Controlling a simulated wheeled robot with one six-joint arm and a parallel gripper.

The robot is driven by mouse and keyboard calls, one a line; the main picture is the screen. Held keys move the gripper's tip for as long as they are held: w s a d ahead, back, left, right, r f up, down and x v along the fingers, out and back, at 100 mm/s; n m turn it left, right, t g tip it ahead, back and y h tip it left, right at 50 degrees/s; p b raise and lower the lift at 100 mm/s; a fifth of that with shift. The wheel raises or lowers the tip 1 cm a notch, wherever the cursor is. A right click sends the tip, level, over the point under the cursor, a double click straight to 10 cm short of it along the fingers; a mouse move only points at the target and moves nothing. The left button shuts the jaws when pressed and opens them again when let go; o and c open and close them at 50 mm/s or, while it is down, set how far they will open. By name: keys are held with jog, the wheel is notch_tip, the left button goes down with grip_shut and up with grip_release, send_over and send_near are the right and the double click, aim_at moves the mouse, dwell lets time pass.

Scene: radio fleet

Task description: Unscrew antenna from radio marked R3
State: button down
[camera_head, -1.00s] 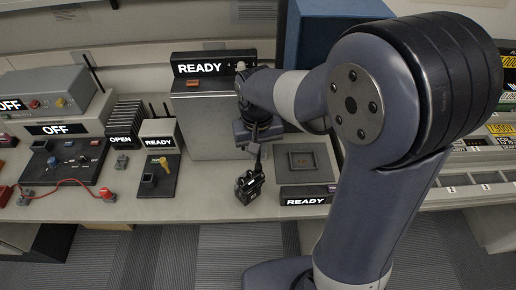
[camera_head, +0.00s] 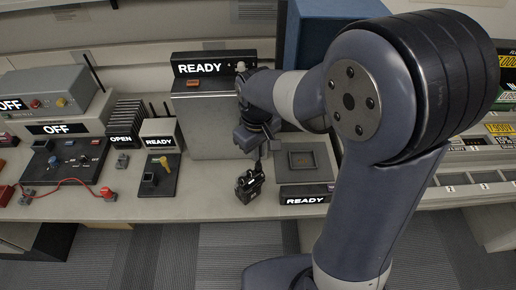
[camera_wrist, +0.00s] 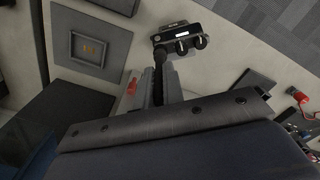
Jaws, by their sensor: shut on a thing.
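A small black radio (camera_head: 249,187) with two knobs on its top is near the front edge of the counter; it also shows in the wrist view (camera_wrist: 181,38). Its marking is too small to read. A thin black antenna (camera_wrist: 159,62) runs from the radio to my gripper (camera_wrist: 157,88). My gripper is shut on the antenna, and its fingers hide the far end. In the head view my gripper (camera_head: 259,150) is just above the radio. I cannot tell whether the radio rests fully on the counter.
A grey tray with a square recess (camera_head: 303,160) and a READY sign (camera_head: 306,198) are just right of the radio. A grey cabinet (camera_head: 215,125) stands behind. A stand with a yellow part (camera_head: 163,168) is to the left.

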jog(key=n, duration=0.4)
jog(key=shift+n, duration=0.3)
jog(key=c, duration=1.4)
grip_release()
jog(key=shift+c, duration=0.2)
